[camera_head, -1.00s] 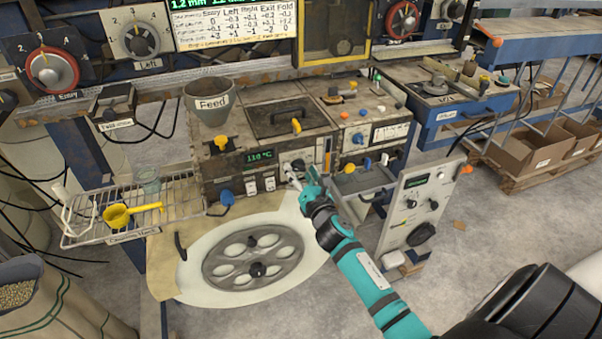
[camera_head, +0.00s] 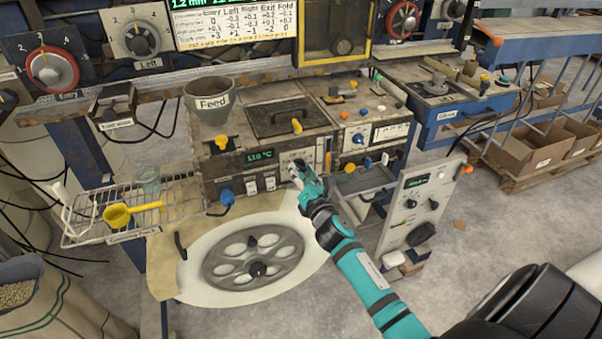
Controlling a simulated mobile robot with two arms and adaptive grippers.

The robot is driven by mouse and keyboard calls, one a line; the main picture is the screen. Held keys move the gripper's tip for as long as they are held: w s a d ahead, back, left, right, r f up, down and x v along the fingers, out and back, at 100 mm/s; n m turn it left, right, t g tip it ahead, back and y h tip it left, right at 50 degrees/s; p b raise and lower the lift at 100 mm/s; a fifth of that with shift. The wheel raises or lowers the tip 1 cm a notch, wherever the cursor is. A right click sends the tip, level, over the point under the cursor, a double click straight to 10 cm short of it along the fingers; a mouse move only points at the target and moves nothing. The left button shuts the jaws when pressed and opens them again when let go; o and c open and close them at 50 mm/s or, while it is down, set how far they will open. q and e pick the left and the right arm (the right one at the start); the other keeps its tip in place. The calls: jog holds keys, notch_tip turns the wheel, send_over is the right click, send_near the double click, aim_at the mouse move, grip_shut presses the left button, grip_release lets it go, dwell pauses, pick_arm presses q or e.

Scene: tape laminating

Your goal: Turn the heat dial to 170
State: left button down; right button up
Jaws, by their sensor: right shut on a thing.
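The heat dial sits on the front panel (camera_head: 285,160) of the laminating machine, just right of the green display (camera_head: 260,155), which seems to read about 110 °C. My right gripper (camera_head: 295,169) is at the dial's place on this panel, with its fingers shut on the dial. The gripper hides most of the dial, so its pointer cannot be read. My right arm, teal and black, reaches up from the lower right. My left gripper is not in view.
A grey control box (camera_head: 415,205) stands to the right.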

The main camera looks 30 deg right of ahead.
jog(key=m, duration=0.5)
jog(key=shift+a, duration=0.1)
jog(key=m+p, duration=0.1)
jog(key=m, duration=0.5)
jog(key=shift+r, duration=0.15)
jog(key=m+p, duration=0.1)
jog(key=m, duration=0.4)
jog(key=shift+r, duration=0.1)
jog(key=m+p, duration=0.1)
jog(key=m, duration=0.4)
jog(key=shift+m, duration=0.4)
jog(key=o, duration=0.9)
jog(key=shift+o, duration=1.2)
